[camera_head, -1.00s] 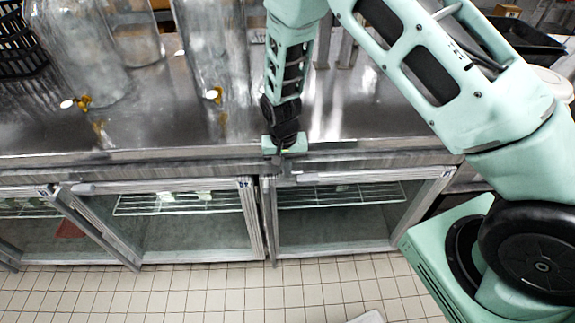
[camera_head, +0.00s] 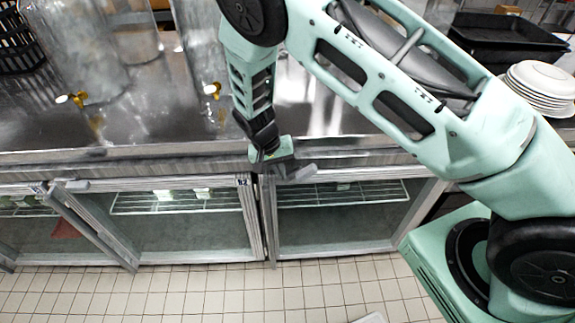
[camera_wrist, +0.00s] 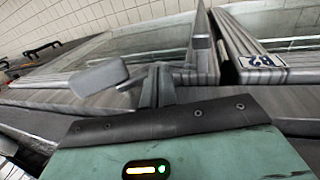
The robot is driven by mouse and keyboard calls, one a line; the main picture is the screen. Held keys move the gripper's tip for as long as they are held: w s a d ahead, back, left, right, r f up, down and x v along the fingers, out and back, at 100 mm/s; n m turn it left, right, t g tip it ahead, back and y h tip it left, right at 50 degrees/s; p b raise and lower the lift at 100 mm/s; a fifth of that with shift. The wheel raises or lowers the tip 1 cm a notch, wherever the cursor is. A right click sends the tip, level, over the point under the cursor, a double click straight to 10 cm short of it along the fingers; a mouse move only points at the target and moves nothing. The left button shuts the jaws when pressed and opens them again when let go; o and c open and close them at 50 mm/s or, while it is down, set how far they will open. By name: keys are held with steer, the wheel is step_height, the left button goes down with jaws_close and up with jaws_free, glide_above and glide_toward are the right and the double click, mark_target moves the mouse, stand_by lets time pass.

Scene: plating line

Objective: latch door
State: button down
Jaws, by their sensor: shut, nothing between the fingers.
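A row of glass-front cabinet doors runs under the steel counter. The right door (camera_head: 268,220) has a grey latch handle (camera_head: 300,174) at its upper left; the handle also shows in the wrist view (camera_wrist: 98,76). The door to its left (camera_head: 247,215) carries a B2 label (camera_head: 243,181), which shows at the upper right in the wrist view (camera_wrist: 262,62). My gripper (camera_head: 268,160) is shut and empty, pointing down at the counter's front edge, just left of this handle. Whether it touches the handle is unclear. I cannot tell whether the right door is fully closed.
The counter (camera_head: 130,152) juts out above the doors. Glass drink dispensers with taps (camera_head: 212,90) stand on it at the left. Stacked plates (camera_head: 540,85) and black trays (camera_head: 505,35) are at the upper right. The tiled floor (camera_head: 180,292) in front is mostly clear.

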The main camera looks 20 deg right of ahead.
steer(key=shift+f+b, duration=1)
steer(key=shift+f, duration=0.4)
steer(key=b+v, duration=0.2)
steer(key=v, duration=1.5)
steer(key=shift+r, duration=0.2)
